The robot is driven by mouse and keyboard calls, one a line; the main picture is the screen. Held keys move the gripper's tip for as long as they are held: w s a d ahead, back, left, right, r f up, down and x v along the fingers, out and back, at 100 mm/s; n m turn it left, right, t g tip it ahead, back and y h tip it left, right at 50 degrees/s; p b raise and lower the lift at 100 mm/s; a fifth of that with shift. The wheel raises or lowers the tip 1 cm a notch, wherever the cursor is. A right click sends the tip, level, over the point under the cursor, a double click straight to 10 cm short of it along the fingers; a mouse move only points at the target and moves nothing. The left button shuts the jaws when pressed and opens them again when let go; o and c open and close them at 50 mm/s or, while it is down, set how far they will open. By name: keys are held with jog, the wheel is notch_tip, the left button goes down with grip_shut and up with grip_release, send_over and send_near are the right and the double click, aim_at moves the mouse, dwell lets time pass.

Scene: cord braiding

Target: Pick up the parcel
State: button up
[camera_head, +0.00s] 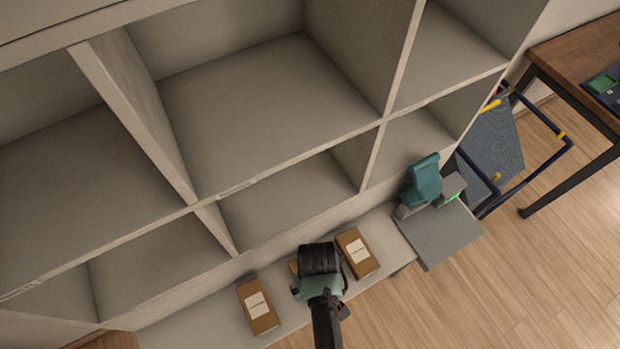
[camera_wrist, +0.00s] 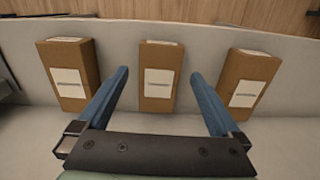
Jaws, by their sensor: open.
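Three brown parcels with white labels lie in a row on a pale shelf board. In the wrist view the middle parcel (camera_wrist: 160,77) is between the two blue fingers of my gripper (camera_wrist: 160,80), with a gap on each side. The left parcel (camera_wrist: 70,75) and right parcel (camera_wrist: 246,83) are outside the fingers. In the head view a left parcel (camera_head: 258,306) and a right parcel (camera_head: 357,252) show on either side of my arm. The middle parcel is mostly hidden there behind my gripper. My gripper is open and empty.
A grey-beige shelving unit (camera_head: 270,100) with empty compartments rises behind the shelf board (camera_head: 200,318). A teal device (camera_head: 424,180) with a grey plate (camera_head: 445,236) stands at the right end. A blue-framed cart (camera_head: 490,150) and a wooden table (camera_head: 580,50) are further right.

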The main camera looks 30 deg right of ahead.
jog(key=shift+w+f, duration=0.15)
jog(key=shift+f, duration=1.6)
jog(key=c, duration=1.2)
jog(key=shift+r, duration=0.15)
jog(key=shift+c, duration=0.2)
